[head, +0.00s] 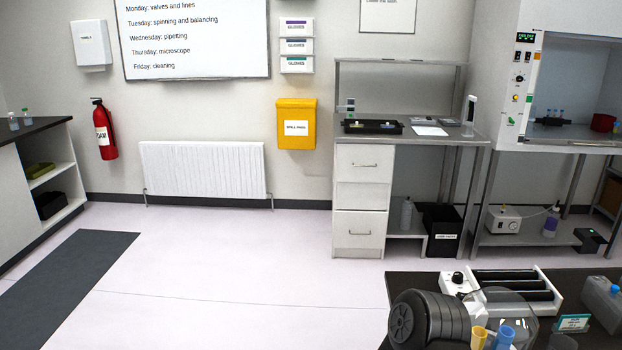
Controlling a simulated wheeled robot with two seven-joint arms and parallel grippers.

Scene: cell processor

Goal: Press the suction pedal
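A small black box with a green light on top (590,240), which looks like the suction pedal, sits low under the fume hood at the far right. I cannot tell if it rests on the low shelf or on the floor. A white pump unit (503,219) stands to its left on the low shelf (530,238). A bottle with purple on it (551,221) stands between them, and a thin tube runs toward it from the pump. Neither of my grippers is in view.
A dark bench (405,283) at the lower right carries a dark device (430,318) with a clear dome, a roller unit (510,285) and coloured tubes. A drawer cabinet (361,200) stands behind. The pale floor (240,265) at left and middle is clear, with a dark mat (75,285).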

